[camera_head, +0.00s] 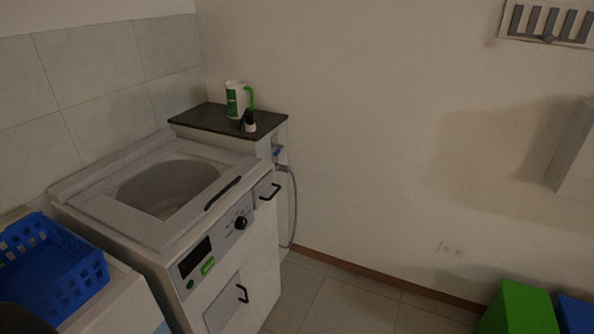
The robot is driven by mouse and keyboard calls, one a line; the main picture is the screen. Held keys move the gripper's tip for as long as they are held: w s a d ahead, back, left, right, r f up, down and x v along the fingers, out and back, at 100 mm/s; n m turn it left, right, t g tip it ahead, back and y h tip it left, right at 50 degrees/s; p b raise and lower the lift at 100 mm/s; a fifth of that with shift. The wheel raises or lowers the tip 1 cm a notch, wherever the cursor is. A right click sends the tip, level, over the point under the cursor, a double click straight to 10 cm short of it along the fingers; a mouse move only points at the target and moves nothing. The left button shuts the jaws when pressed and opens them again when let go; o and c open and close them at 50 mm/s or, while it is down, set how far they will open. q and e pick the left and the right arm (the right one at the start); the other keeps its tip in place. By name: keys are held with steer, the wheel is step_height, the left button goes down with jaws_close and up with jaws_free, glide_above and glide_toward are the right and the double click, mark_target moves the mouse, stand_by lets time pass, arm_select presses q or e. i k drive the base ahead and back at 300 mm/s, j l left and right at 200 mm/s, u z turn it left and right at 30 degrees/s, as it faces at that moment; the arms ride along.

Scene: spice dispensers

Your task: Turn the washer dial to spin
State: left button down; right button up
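The washer (150,236) stands at the left, a white top-loading machine with its round drum opening (168,187) showing. Its sloped front panel carries a round black dial (241,223), a dark display (195,257) and a green button. The dial's pointer setting is too small to read. Neither gripper shows in the view, and nothing touches the dial.
A blue basket (92,281) sits on a white surface at the lower left. A dark-topped cabinet (212,118) beside the washer holds a white and green jug (236,100) and a small dark-topped bottle (250,125). A green bin (519,309) stands lower right. Floor before the washer is clear.

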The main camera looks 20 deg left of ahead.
mark_target(240, 224)
steer(key=u, duration=1.2)
